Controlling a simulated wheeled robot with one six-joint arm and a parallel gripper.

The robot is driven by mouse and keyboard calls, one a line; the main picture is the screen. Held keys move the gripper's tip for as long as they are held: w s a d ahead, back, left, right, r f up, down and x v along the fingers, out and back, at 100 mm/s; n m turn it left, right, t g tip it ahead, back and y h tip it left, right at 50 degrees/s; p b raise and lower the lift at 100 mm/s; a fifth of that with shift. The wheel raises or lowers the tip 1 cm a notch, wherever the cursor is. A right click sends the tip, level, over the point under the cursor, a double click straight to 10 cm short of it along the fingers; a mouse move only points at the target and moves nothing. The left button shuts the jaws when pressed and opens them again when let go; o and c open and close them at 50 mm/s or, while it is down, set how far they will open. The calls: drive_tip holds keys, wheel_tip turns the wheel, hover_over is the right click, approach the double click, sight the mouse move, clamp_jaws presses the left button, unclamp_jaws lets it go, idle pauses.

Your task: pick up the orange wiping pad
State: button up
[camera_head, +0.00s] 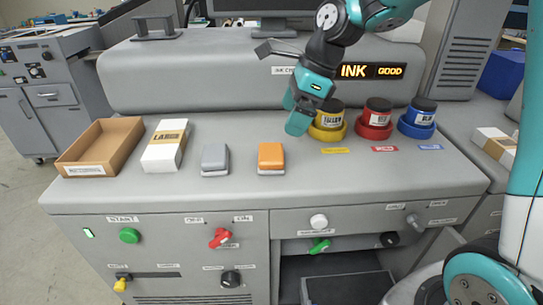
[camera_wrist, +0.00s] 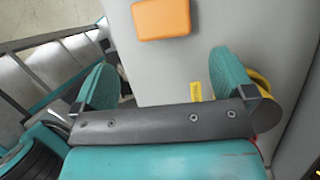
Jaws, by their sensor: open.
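The orange wiping pad (camera_head: 271,156) is a small block with a grey underside, lying on the grey machine top between a grey pad and the ink jars. It also shows at the top of the wrist view (camera_wrist: 161,18), beyond my fingers and apart from them.
A grey pad (camera_head: 215,158), a white labelled box (camera_head: 166,146) and an open cardboard tray (camera_head: 78,168) stand to the left. Jars in yellow (camera_head: 327,133), red (camera_head: 373,130) and blue (camera_head: 416,132) rings stand to the right. The counter in front of the orange pad is clear.

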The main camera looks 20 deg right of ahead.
sight(272, 152)
drive_tip(key=x, duration=0.6)
drive_tip(key=shift+a+f+p, duration=0.1)
drive_tip(key=shift+p, duration=0.25)
drive_tip(key=p+x, duration=0.1)
drive_tip(key=x, duration=0.4)
drive_tip(key=shift+w+p, duration=0.15)
drive_tip(key=shift+p, duration=0.15)
drive_tip(key=shift+c, duration=0.5)
drive_tip(key=c, duration=0.6)
